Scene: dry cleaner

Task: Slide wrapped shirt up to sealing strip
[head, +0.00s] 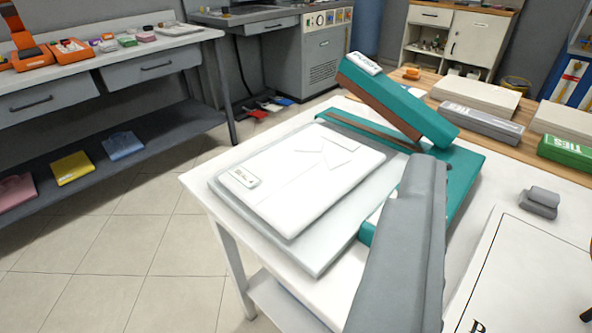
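The wrapped shirt (300,178) is a flat white folded packet with its collar showing and a small label at its left corner. It lies on a larger pale grey sheet or tray (319,262) on the white table. Just beyond its far right edge is the teal sealer (463,180), its long upper jaw (395,98) raised. The brown sealing strip (372,132) runs along the sealer's base, apart from the shirt. A long grey part, seemingly mine, reaches up from the bottom and hides part of the sealer. No fingertips can be made out.
A small grey block (540,202) sits on the table (205,190) at right. Boxes, including a green one (566,152), line a wooden counter behind. A workbench (120,70) with a lower shelf stands at left. Tiled floor (130,235) is clear between.

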